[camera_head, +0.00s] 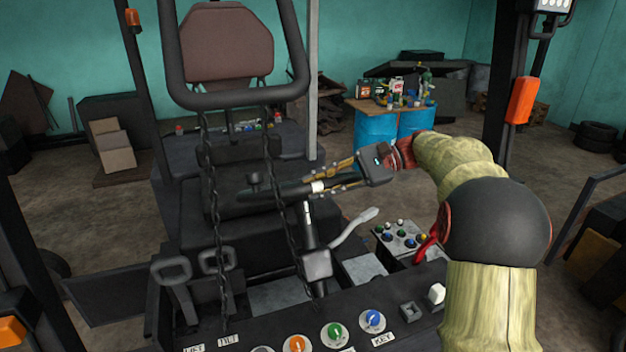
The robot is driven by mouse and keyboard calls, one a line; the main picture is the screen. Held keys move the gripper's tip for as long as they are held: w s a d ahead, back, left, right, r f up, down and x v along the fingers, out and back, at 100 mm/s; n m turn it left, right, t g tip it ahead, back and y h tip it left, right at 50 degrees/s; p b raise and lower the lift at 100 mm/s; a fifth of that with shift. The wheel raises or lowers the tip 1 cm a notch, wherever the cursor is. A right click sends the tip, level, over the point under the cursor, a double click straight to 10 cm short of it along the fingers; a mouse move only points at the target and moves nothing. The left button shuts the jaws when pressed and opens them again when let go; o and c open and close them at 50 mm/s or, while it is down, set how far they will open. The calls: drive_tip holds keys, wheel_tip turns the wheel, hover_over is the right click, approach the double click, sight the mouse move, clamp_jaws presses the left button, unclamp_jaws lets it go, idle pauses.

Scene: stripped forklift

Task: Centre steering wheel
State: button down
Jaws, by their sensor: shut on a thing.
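The black steering wheel (285,191) stands on its column (309,235) in the middle of the head view, seen nearly edge-on. It has a dark knob (254,179) at its left side and a white band (317,187) near its middle. My gripper (326,183) reaches in from the right, with its brown fingers on either side of the wheel near the white band. It is shut on the wheel.
A front panel (262,333) with coloured knobs lies below the column. A pale lever (353,229) rises right of the column, near a button box (400,238). Chains (284,215) hang close to the wheel. The seat (226,45) and dark uprights (500,80) stand around it.

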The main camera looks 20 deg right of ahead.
drive_tip(key=shift+d+f, duration=0.15)
drive_tip(key=shift+d, duration=0.25)
drive_tip(key=shift+g, duration=0.4)
drive_tip(key=c, duration=1.6)
unclamp_jaws()
drive_tip(key=shift+c, duration=0.2)
drive_tip(key=shift+o, duration=0.4)
drive_tip(key=v, duration=0.7)
drive_tip(key=shift+d, duration=0.25)
